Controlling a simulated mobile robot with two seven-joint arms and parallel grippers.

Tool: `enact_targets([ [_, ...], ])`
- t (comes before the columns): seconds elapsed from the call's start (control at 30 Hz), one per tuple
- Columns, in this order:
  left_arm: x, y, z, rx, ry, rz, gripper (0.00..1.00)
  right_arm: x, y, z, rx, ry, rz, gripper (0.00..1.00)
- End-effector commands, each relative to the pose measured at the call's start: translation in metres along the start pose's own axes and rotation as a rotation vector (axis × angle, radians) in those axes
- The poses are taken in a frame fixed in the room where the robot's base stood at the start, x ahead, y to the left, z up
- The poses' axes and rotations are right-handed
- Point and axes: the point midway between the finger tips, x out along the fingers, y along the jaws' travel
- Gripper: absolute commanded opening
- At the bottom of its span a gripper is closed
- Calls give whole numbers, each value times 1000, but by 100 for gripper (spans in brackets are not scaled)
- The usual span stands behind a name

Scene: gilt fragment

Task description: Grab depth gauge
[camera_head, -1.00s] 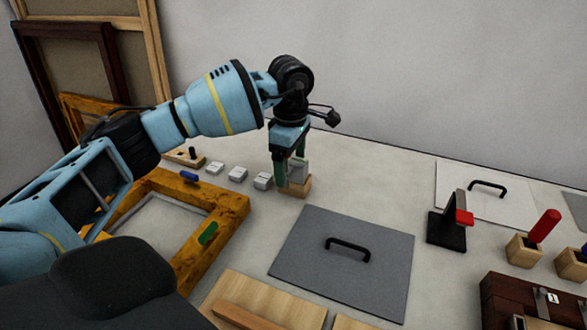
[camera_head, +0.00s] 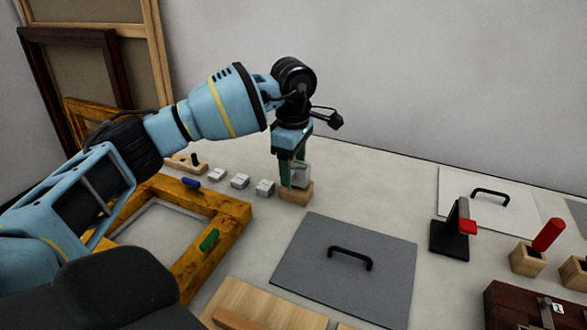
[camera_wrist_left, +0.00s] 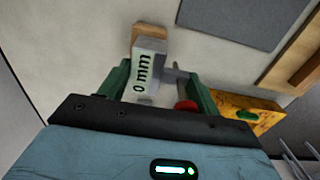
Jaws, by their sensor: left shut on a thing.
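The depth gauge (camera_head: 300,174) is a small grey block. In the left wrist view the gauge (camera_wrist_left: 147,72) shows a pale face reading "0 mm", a grey rod to one side and a red knob (camera_wrist_left: 186,105). My left gripper (camera_head: 292,175) points down with its green fingers on either side of the gauge and is shut on it. A small wooden block (camera_head: 296,194) is directly below; I cannot tell whether the gauge still touches it. The fingers hide part of the gauge. My right gripper is not in view.
Several small grey blocks (camera_head: 239,181) stand left of the gripper. An ornate gold frame (camera_head: 236,210) lies at the left. A grey panel with a black handle (camera_head: 345,287) lies in front. A black stand with a red part (camera_head: 449,237) is at the right. The wall is behind.

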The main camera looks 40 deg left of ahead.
Motion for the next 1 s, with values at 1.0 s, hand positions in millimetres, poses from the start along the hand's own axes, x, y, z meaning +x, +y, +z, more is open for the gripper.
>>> enact_targets([
  [1.0,-38,-143,41,2,0,-1,38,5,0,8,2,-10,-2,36],
])
